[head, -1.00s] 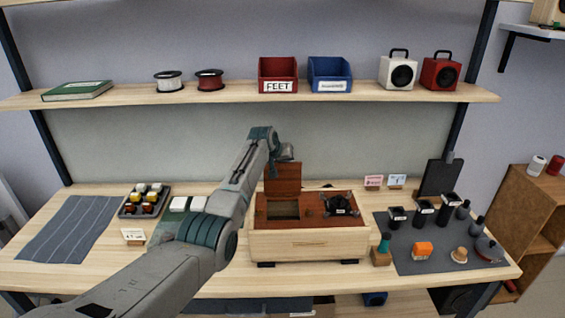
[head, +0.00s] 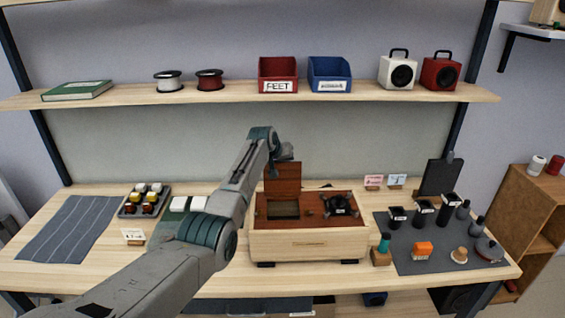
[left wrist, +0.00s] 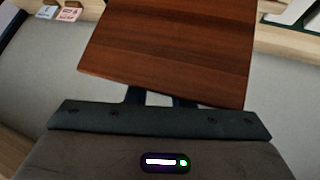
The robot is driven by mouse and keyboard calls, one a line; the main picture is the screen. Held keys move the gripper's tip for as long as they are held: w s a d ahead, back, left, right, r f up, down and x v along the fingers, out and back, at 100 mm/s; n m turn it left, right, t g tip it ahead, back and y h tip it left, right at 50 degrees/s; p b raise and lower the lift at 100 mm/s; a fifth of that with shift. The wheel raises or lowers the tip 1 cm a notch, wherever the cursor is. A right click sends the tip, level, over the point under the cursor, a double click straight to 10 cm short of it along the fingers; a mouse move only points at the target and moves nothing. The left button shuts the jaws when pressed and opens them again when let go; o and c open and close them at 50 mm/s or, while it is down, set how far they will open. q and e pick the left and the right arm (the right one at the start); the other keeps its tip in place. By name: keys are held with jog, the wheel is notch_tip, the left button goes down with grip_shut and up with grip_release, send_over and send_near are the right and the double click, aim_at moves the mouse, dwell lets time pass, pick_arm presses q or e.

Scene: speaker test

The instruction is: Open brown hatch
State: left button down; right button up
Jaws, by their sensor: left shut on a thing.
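The brown hatch (head: 283,178) stands raised, close to upright, at the left of the brown top of a pale wooden box (head: 308,244). A rectangular opening (head: 284,209) shows in the top in front of it. My left gripper (head: 284,158) is at the hatch's upper edge and shut on it; its fingertips are hard to make out in the head view. In the left wrist view the hatch (left wrist: 170,45) fills the upper middle, with the dark fingers (left wrist: 162,98) at its near edge. My right gripper is not in view.
A black round part (head: 338,204) sits on the box top, right of the opening. A grey mat (head: 410,262) with several small items lies to the right. A dark tray (head: 127,211) and a striped mat (head: 66,230) lie left. A shelf (head: 230,93) runs above.

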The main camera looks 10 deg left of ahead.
pick_arm(q)
jog(key=shift+s+f, duration=0.15)
jog(key=shift+f, duration=0.35)
jog(key=c, duration=1.4)
grip_release()
jog(key=shift+o, duration=0.2)
jog(key=shift+a+r, duration=0.1)
jog(key=a+r+p, duration=0.4)
jog(key=r+p, duration=0.6)
jog(key=r, duration=0.2)
